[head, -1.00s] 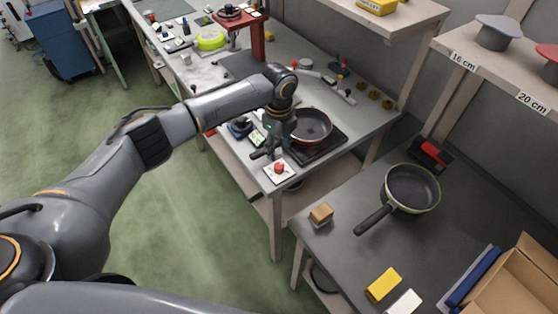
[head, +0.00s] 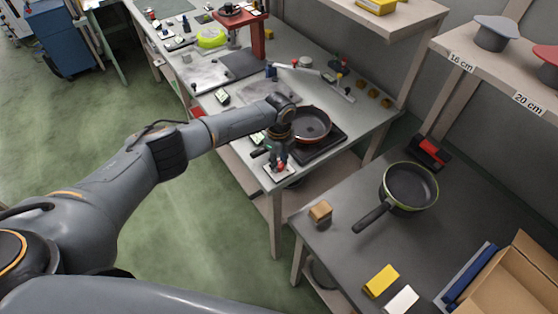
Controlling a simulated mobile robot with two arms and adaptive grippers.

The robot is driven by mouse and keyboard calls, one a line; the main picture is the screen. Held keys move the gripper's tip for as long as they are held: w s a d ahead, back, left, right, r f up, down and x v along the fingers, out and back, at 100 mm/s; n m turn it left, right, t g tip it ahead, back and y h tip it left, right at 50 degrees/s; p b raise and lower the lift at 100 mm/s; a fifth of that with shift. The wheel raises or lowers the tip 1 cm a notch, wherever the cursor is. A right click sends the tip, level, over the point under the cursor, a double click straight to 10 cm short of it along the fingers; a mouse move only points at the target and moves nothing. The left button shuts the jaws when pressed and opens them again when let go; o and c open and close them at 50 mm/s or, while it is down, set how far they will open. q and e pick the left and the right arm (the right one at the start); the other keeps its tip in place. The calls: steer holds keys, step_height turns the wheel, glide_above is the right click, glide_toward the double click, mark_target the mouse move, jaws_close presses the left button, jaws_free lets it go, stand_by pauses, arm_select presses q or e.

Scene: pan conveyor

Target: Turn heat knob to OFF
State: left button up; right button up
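I cannot read the knob's setting. A dark pan with a reddish rim (head: 311,124) rests on the black hot plate (head: 326,147) just behind the gripper. My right gripper is out of view.
A gap separates the two tables. A red stand (head: 258,37) is farther back.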

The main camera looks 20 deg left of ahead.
arm_select(q)
jaws_close()
steer(key=n+p, duration=0.1)
steer(key=n, duration=0.4)
steer(key=shift+r+n+p, duration=0.1)
steer(key=shift+n+p, duration=0.2)
steer(key=n+p, duration=0.2)
steer(key=n, duration=0.4)
steer(key=n+p, duration=0.2)
steer(key=n, duration=0.4)
steer(key=shift+n, duration=0.3)
steer(key=n+p, duration=0.1)
steer(key=n, duration=0.4)
steer(key=shift+n, duration=0.3)
